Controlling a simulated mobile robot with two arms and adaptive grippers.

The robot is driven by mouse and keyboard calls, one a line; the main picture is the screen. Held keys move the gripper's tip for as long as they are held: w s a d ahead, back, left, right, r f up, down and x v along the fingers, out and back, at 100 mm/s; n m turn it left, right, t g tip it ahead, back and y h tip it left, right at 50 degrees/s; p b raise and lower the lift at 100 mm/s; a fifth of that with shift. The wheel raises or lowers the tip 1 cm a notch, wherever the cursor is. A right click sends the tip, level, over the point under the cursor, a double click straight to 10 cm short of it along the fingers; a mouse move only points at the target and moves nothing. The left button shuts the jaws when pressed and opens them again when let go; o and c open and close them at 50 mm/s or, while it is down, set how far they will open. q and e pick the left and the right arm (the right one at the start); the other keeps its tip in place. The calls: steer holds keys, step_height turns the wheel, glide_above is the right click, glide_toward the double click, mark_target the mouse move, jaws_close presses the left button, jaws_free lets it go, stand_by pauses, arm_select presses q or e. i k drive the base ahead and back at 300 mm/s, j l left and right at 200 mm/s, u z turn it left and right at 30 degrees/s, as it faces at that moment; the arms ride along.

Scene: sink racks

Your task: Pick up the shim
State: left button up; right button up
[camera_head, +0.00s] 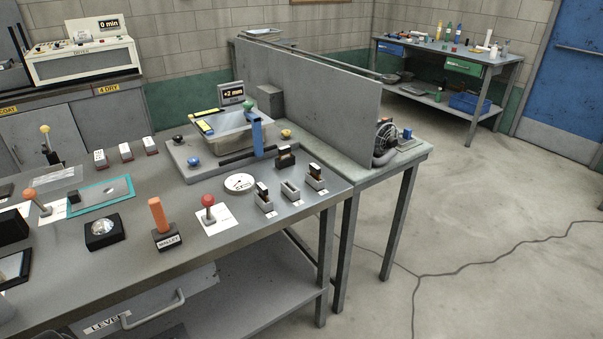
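I cannot tell for sure which thing is the shim. A thin grey plate (103,192) lies flat on a teal mat (125,197) on the bench at left. Small grey holders stand at the right end of the bench. The left holder (265,207) and the right holder (316,183) have dark pieces upright in them, and the middle holder (290,191) looks empty. A dark block (285,160) stands behind them. Neither of my grippers is in view.
The grey bench (200,265) also bears an orange-handled mallet (159,217) in a black stand, a red-knobbed tool (209,203), a white round gauge (239,183) and a sink fixture (235,137). A tall grey partition (325,95) stands behind.

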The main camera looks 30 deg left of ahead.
mark_target(285, 152)
steer(key=u, duration=1)
steer(key=i+l, duration=0.1)
